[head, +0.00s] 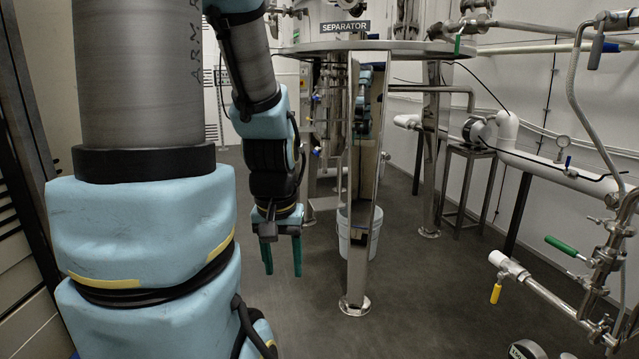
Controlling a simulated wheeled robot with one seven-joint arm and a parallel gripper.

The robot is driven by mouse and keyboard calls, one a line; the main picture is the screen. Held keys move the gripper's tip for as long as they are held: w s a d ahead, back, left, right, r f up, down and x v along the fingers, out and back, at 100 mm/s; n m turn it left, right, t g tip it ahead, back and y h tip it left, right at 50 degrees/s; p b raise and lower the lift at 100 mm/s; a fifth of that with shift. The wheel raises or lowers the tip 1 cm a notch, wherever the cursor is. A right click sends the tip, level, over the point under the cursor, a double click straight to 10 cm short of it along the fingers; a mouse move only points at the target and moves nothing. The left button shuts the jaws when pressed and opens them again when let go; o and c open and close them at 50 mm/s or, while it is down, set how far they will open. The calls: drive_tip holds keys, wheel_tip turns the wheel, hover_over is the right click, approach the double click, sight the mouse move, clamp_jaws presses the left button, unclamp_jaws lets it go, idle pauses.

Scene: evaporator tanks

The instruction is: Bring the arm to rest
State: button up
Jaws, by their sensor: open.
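My arm fills the left of the head view, with grey links and pale blue covers. My gripper (282,262) hangs pointing down at the end of the arm, left of the picture's middle. Its two green fingers are apart with nothing between them. It is in the air above the dark floor, and no object is seen touching it. The lower part of my arm is cut off by the bottom edge of the picture.
A polished steel leg (358,200) stands just right of my gripper, under the round tank platform (375,46) with a SEPARATOR sign (345,26). A white bucket (345,238) stands behind that leg. Pipes with a green-handled valve (561,246) line the right. Open floor (430,290) lies between.

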wheel_tip(320, 180, up, 14)
drive_tip(key=p, duration=1.1)
drive_tip(key=shift+f, duration=0.15)
